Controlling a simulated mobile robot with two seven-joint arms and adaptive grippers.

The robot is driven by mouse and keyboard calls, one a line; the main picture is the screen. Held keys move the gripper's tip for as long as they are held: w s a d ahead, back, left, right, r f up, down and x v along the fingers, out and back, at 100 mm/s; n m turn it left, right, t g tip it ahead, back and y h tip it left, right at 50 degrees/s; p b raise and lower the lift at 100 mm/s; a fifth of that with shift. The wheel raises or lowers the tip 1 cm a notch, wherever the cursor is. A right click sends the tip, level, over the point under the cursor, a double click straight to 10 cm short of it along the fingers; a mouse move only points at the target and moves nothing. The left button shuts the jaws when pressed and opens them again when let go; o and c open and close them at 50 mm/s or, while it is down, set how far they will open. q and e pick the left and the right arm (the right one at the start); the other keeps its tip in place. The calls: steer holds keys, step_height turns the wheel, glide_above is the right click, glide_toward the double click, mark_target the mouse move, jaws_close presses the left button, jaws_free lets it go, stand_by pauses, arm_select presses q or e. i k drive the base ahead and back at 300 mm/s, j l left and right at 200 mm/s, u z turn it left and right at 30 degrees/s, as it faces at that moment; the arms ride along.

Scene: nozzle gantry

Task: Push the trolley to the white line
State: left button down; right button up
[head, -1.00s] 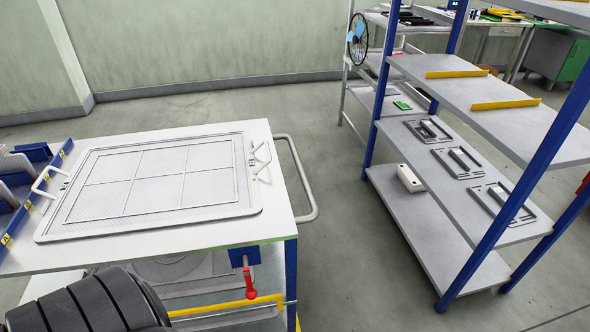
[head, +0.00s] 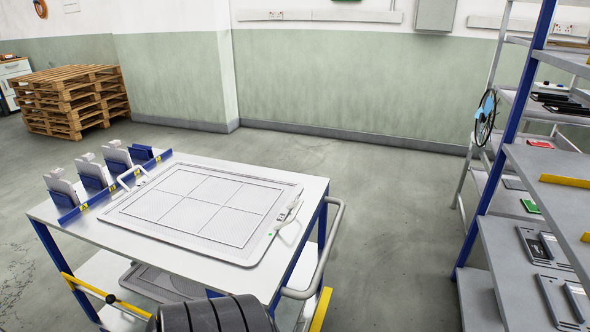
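The trolley (head: 185,248) stands at the left and centre of the head view. It has a white top, blue posts, a lower shelf and a bent grey push handle (head: 326,246) on its right side. A flat grey tray with a gridded panel (head: 205,205) lies on its top. Several grey pieces stand in a blue rack along its left edge. A dark ribbed arm link of mine shows at the bottom, in front of the trolley. Neither gripper is in view, and no white line shows on the visible floor.
A blue-posted shelf unit (head: 497,236) with grey frames stands at the right. A wheeled rack is behind it. Stacked wooden pallets (head: 72,100) stand at the back left by the wall. The grey floor (head: 390,205) between trolley and shelf unit is clear.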

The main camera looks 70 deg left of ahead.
mark_target(290, 272)
steer(key=u, duration=2.05)
steer(key=l, duration=0.1)
